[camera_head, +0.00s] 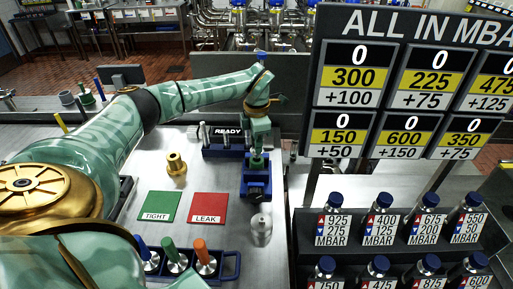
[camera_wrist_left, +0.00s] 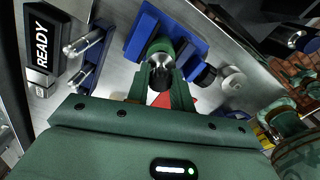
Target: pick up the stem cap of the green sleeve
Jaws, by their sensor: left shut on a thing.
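My left gripper (camera_head: 257,160) reaches down at the blue fixture (camera_head: 256,188) in the middle of the metal table. In the left wrist view its two fingers (camera_wrist_left: 160,88) are closed around a small part with a silvery, dark-ended body and a green collar, which I take for the stem cap of the green sleeve (camera_wrist_left: 160,55). The part is at the blue fixture, which also shows in the wrist view (camera_wrist_left: 143,35). Whether it is seated or lifted clear I cannot tell. The fingers hide much of it. My right gripper is not in view.
A blue rack (camera_head: 232,268) with blue, green and orange-topped parts stands at the front. Green TIGHT (camera_head: 161,206) and red LEAK (camera_head: 209,207) pads lie left of the fixture.

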